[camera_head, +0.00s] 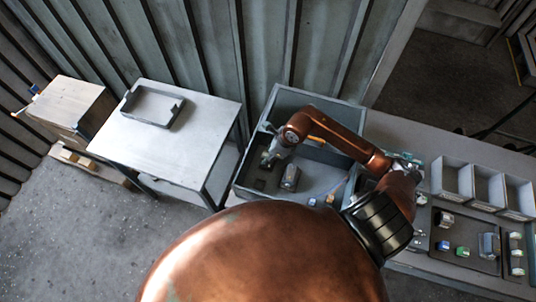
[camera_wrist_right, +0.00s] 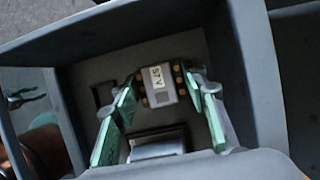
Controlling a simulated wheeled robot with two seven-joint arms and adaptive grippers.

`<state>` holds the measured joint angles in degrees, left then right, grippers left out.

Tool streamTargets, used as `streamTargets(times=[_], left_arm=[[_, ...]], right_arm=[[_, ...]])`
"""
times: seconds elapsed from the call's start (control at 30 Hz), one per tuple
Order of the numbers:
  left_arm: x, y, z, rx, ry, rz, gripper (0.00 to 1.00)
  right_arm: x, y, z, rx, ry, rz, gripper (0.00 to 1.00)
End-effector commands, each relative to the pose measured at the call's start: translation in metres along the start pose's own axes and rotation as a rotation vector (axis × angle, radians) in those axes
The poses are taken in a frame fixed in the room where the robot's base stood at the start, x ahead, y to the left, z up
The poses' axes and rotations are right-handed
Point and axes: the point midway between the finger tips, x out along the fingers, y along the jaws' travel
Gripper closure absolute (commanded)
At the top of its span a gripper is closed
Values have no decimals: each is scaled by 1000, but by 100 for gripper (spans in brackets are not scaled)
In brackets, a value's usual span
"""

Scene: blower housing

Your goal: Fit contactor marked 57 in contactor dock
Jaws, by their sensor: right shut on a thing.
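My right gripper (camera_head: 268,158) reaches down inside the open grey housing (camera_head: 312,101). In the right wrist view its green fingers (camera_wrist_right: 161,86) are shut on a small grey contactor (camera_wrist_right: 160,98), one finger on each side. In the head view the contactor is too small to make out.
A silver rounded part (camera_head: 290,178) stands on the housing floor close to the gripper. The housing walls are tall. A pale table (camera_head: 160,150) with a grey tray (camera_head: 152,108) stands left. Grey bins (camera_head: 452,180) and a dark mat (camera_head: 470,236) with several parts lie right.

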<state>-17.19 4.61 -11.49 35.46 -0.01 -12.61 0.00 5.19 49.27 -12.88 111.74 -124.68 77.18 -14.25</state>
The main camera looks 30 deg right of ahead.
Motion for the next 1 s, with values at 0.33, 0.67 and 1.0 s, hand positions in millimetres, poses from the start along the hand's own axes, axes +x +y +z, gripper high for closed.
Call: streamTargets(times=[0.33, 0.67, 1.0], left_arm=[[0, 0, 0, 0, 0, 0, 60], [6, 0, 1, 0, 0, 0, 60], [5, 0, 0, -1, 1, 0, 60]], right_arm=[[-1, 0, 0, -1, -1, -1, 81], [3, 0, 0, -1, 0, -1, 81], [2, 0, 0, 0, -1, -1, 81]])
